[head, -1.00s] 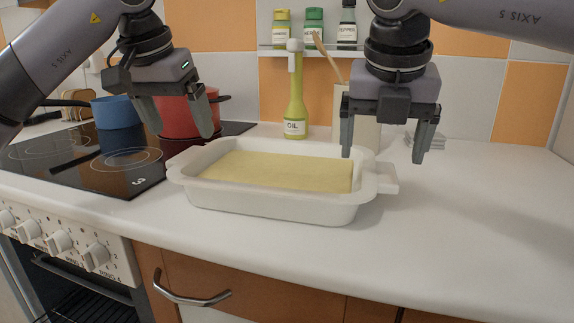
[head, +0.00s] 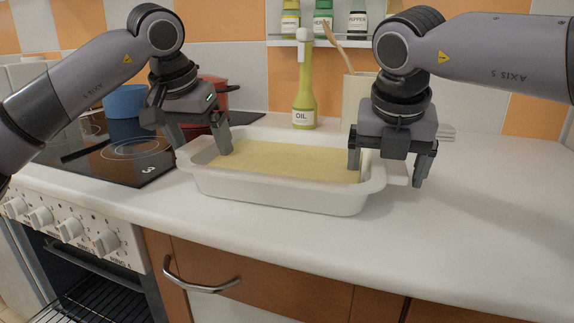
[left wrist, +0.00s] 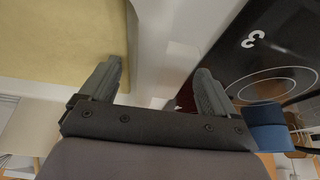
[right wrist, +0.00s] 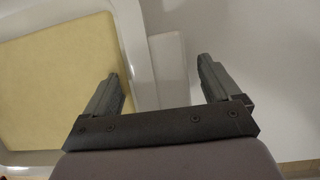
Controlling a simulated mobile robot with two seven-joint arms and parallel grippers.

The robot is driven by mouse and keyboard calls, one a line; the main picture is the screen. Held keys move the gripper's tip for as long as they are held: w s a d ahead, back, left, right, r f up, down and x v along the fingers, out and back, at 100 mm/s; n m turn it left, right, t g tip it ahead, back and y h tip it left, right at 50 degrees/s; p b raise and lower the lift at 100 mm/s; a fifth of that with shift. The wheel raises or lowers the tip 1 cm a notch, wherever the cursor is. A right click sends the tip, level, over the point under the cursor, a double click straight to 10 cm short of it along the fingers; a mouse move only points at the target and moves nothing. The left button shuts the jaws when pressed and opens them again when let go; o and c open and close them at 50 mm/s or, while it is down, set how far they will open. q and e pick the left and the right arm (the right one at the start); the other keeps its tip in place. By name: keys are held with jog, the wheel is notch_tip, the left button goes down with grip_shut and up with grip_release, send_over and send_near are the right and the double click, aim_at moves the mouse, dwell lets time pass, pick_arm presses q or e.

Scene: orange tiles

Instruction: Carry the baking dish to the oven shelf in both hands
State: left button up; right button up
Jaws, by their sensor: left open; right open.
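The white baking dish (head: 280,196) with a flat yellow filling (head: 285,160) stands on the white worktop beside the hob. My left gripper (head: 203,148) is open at the dish's left end; in the left wrist view its fingers (left wrist: 158,85) lie either side of the dish's end wall (left wrist: 150,50). My right gripper (head: 385,168) is open at the right end; in the right wrist view its fingers (right wrist: 160,85) are either side of the right end wall and handle (right wrist: 168,60). I cannot tell whether any finger touches the dish.
A red pot (head: 212,90) and a blue pan (head: 124,100) stand on the black hob (head: 120,160), left. An oil bottle (head: 303,100) and a utensil holder (head: 357,95) stand behind the dish. The oven's open front with a rack (head: 95,305) is lower left. The worktop at right is clear.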

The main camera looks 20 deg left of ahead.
pick_arm(q)
jog(key=shift+f, duration=0.1)
pick_arm(e)
jog(key=shift+f, duration=0.1)
pick_arm(q)
grip_shut()
pick_arm(e)
grip_shut()
pick_arm(q)
jog(key=shift+r, duration=0.2)
pick_arm(e)
jog(key=shift+w+r, duration=0.1)
jog(key=shift+r, duration=0.1)
